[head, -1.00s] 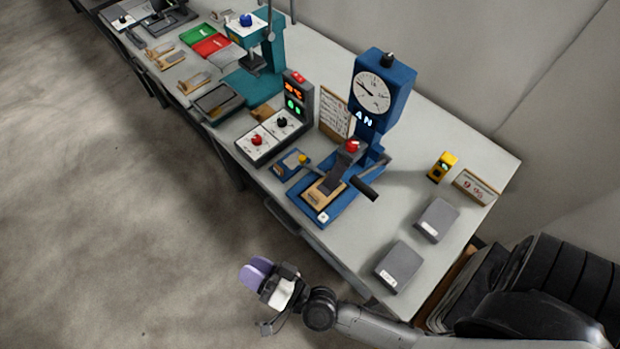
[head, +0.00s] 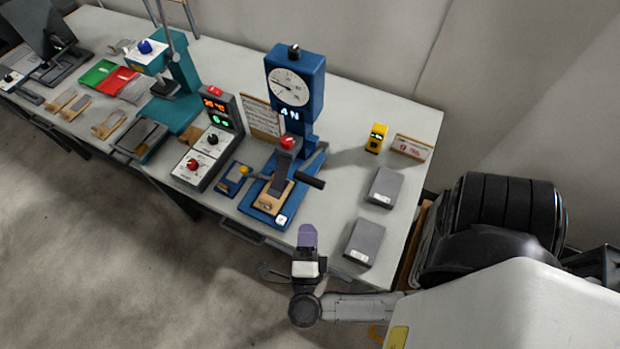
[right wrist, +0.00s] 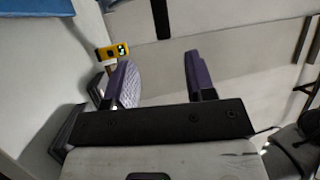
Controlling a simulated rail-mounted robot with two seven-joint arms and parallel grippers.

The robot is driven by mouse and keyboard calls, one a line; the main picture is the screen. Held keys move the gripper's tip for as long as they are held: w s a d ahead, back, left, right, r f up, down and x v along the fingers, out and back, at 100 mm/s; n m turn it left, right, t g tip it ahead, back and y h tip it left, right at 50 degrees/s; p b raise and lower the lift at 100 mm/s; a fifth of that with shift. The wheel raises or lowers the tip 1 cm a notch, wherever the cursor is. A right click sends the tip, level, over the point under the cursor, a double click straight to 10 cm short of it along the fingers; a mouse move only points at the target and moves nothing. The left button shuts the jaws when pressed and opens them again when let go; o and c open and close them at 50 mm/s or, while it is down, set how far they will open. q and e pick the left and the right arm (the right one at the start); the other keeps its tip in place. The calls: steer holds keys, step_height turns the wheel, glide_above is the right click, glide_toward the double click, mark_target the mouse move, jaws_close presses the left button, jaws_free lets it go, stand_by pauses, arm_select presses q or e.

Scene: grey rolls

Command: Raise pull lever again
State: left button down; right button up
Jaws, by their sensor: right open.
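The pull lever (head: 311,181) is a dark handle on a grey arm at the right side of a blue press with a round dial (head: 290,86). It points down and to the right, towards the bench's front edge. My right gripper (head: 307,237) has purple fingers and is at the bench's front edge, below and in front of the lever, apart from it. In the right wrist view its two fingers (right wrist: 158,82) are spread with nothing between them. The lever cannot be made out in the right wrist view. My left gripper is not in view.
Two grey boxes (head: 364,242) (head: 384,187) lie on the bench right of the press. A yellow device (head: 376,138) and a small sign (head: 411,147) stand behind. A control box (head: 208,150) and a teal press (head: 180,95) stand to the left.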

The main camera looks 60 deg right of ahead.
mark_target(311, 180)
steer(key=p+x, duration=0.1)
steer(key=x, duration=1.2)
steer(key=shift+p, duration=0.3)
steer(key=shift+c, duration=0.5)
steer(key=c, duration=0.4)
jaws_close()
